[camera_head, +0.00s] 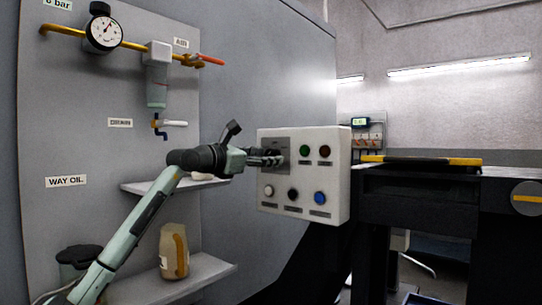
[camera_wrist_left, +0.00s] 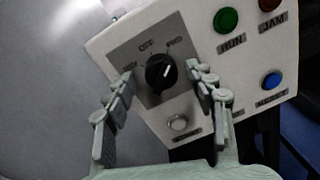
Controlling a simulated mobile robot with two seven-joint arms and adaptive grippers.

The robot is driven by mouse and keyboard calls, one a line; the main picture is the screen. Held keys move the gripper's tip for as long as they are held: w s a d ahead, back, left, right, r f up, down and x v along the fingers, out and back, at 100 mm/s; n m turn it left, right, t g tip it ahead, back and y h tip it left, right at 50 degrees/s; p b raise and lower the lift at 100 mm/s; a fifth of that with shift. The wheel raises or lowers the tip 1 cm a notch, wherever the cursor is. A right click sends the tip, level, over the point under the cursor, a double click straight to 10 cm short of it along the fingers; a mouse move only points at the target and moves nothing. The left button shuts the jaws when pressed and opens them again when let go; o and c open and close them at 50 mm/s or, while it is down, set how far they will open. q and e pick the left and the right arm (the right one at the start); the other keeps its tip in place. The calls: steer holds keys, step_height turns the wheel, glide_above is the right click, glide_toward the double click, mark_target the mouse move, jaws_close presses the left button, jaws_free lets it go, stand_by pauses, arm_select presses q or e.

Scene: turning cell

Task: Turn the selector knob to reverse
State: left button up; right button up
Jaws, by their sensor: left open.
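The selector knob (camera_wrist_left: 159,73) is black and round with a white pointer mark. It sits on a dark plate marked OFF at the top and FWD at the upper right; a left label, partly hard to read, looks like REV. The mark points up and right, toward FWD. My left gripper (camera_wrist_left: 160,78) is open, with one finger on each side of the knob and gaps showing; contact cannot be seen. In the head view my left gripper (camera_head: 274,157) is in front of the control box (camera_head: 341,180) and hides the knob. My right gripper is not in view.
Near the knob are a green button (camera_wrist_left: 227,20), a red button (camera_wrist_left: 269,4), a white button (camera_wrist_left: 178,122) and a blue button (camera_wrist_left: 271,80). Shelves (camera_head: 205,272) with a jug (camera_head: 174,252) are at the left. A dark bench (camera_head: 420,190) is at the right.

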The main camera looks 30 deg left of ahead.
arm_select(q)
steer(key=shift+w, duration=0.1)
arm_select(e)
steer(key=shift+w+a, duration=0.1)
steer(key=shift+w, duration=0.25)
arm_select(q)
steer(key=shift+d, duration=0.1)
steer(key=shift+c, duration=0.3)
steer(key=c, duration=0.9)
steer(key=shift+c, duration=1)
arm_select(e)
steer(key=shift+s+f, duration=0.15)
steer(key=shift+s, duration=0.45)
